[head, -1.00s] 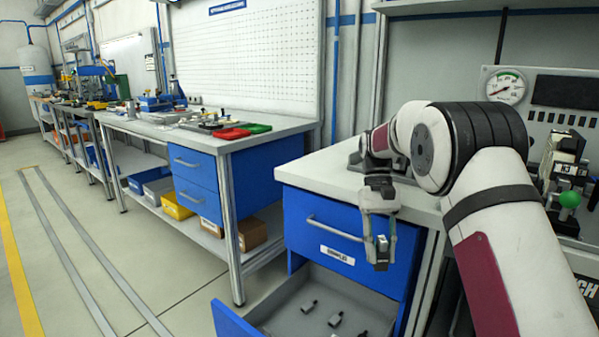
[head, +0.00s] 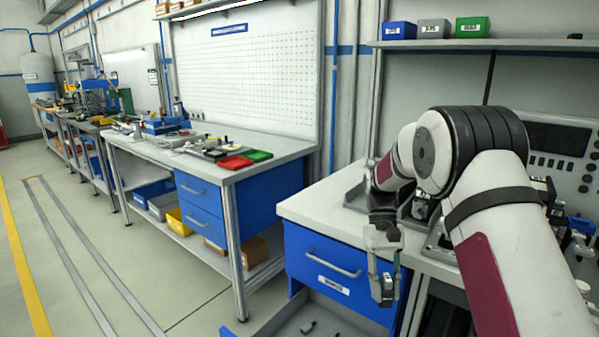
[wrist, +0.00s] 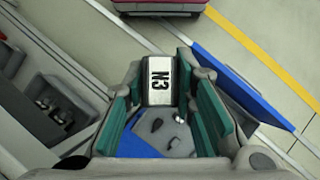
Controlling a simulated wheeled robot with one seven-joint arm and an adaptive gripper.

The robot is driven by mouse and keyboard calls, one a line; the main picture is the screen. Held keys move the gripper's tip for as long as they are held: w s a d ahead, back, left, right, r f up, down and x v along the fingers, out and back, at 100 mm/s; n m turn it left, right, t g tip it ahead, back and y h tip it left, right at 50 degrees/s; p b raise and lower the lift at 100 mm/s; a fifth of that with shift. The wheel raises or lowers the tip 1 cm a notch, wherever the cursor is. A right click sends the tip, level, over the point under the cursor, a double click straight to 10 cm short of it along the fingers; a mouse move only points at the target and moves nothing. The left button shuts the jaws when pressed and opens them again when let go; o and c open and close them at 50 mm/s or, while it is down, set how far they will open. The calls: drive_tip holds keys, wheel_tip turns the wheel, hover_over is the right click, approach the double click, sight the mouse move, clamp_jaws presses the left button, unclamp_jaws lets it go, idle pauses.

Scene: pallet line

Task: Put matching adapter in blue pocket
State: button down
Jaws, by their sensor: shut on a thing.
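My gripper (head: 384,284) is shut on an adapter (wrist: 160,80), a small block with a white face marked N3 in the wrist view. In the head view the held adapter is a small dark grey block between the fingertips, in front of the blue drawer unit. Below it, an open grey drawer (head: 300,318) holds several small adapters; two show in the wrist view, one dark (wrist: 156,125) and one grey (wrist: 173,143). I cannot make out a blue pocket for certain; a blue bin (head: 399,31) stands on the upper shelf.
A grey bin (head: 433,29) and a green bin (head: 472,27) stand beside the blue bin. Red (head: 235,162) and green (head: 258,156) trays lie on the left bench. The near worktop (head: 312,207) has bare room at its left. The drawer front (wrist: 240,85) juts over the floor.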

drive_tip(key=s+r+p, duration=0.6)
drive_tip(key=s+p, duration=0.5)
drive_tip(key=p, duration=0.2)
drive_tip(key=shift+r, duration=0.15)
